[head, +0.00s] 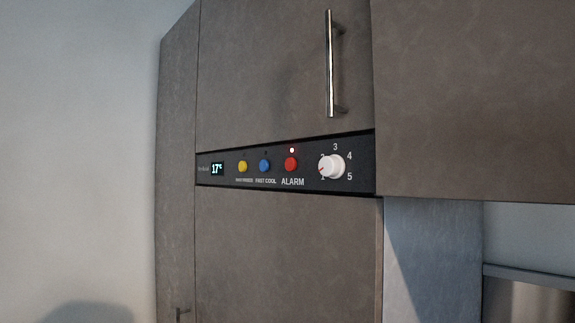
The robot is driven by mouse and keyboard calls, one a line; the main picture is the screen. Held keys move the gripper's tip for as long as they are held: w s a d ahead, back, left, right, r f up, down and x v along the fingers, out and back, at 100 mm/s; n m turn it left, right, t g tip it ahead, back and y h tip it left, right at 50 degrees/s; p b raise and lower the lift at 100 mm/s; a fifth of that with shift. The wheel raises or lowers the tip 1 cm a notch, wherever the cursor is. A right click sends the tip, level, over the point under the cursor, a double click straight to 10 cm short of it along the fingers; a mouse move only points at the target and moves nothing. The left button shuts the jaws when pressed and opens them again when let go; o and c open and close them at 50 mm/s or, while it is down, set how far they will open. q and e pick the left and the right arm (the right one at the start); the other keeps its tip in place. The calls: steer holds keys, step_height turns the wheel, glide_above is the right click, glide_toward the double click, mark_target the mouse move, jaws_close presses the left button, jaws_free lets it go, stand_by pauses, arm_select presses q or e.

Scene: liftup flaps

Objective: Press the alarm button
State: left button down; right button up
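The alarm button (291,164) is a round red knob on a black control panel (308,184), above the word ALARM. A small red light (292,150) above it is lit. To its left are a blue button (264,165) over FAST COOL and a yellow button (242,166) whose label is hard to read. To its right is a white dial (331,166) marked with numbers. A display (217,168) at the panel's left end reads 17°. Neither of my grippers is in the head view, and nothing covers the buttons.
The panel runs between an upper grey door (262,70) with a vertical metal handle (331,65) and a lower door (290,260). A grey cabinet (475,95) juts out at the upper right. A bare wall (75,140) is at the left. The space before the panel looks clear.

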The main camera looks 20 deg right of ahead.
steer(key=c, duration=1)
jaws_close()
steer(key=shift+d, duration=0.1)
